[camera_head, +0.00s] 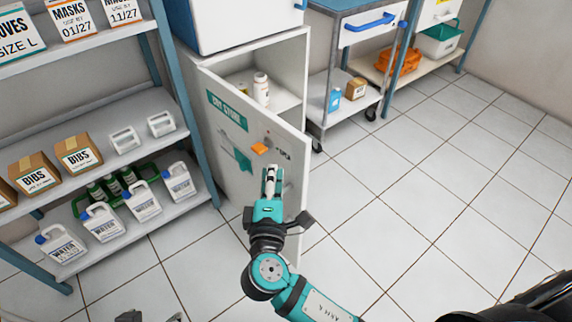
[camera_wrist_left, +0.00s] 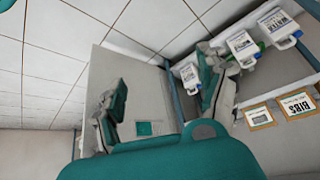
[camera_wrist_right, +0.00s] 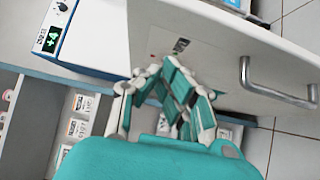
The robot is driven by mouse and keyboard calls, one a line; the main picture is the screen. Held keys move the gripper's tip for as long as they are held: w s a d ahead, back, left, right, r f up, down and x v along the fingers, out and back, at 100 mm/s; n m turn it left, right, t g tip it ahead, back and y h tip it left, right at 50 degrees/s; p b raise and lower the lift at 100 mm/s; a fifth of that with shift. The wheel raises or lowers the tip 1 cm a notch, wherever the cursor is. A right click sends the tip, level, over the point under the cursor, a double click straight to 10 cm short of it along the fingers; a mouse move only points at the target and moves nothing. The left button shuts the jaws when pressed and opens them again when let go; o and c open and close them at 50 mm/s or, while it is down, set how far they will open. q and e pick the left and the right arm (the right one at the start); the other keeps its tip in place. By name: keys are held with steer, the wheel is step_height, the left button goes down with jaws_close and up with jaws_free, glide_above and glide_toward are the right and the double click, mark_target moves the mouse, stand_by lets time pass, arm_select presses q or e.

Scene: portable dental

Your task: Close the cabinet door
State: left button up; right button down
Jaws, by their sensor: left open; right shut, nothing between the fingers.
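The cabinet (camera_head: 300,60) is white, and its door (camera_head: 225,130) stands swung open toward me. The door's outer face carries a teal label and an orange mark. My right gripper (camera_head: 270,173) is shut and empty, in front of that outer face; whether it touches cannot be told. In the right wrist view its fingers (camera_wrist_right: 172,82) are together near a white panel with a metal bar handle (camera_wrist_right: 275,92). My left gripper (camera_head: 150,316) only just shows at the bottom edge. In the left wrist view its fingers (camera_wrist_left: 160,80) are wide apart, with a grey panel beyond.
A white bottle (camera_head: 261,88) stands inside the cabinet. A shelf rack (camera_head: 110,110) with boxes and water jugs (camera_head: 140,203) stands close to the door's left. A wheeled cart (camera_head: 340,55) is at the cabinet's right. The tiled floor (camera_head: 430,190) at right is clear.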

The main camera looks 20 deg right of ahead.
mark_target(287, 148)
arm_select(q)
steer(key=shift+w+d+r+t, duration=0.15)
steer(key=shift+w+r+t, duration=0.1)
steer(key=shift+w, duration=0.15)
steer(key=shift+w+d+r+t, duration=0.15)
steer(key=shift+w+t, duration=0.1)
steer(key=shift+w, duration=0.15)
arm_select(e)
steer(key=shift+w+d, duration=0.35)
steer(key=shift+d, duration=0.3)
steer(key=shift+w+d, duration=0.35)
steer(key=shift+d, duration=0.25)
steer(key=shift+w+d, duration=0.35)
steer(key=shift+d, duration=0.3)
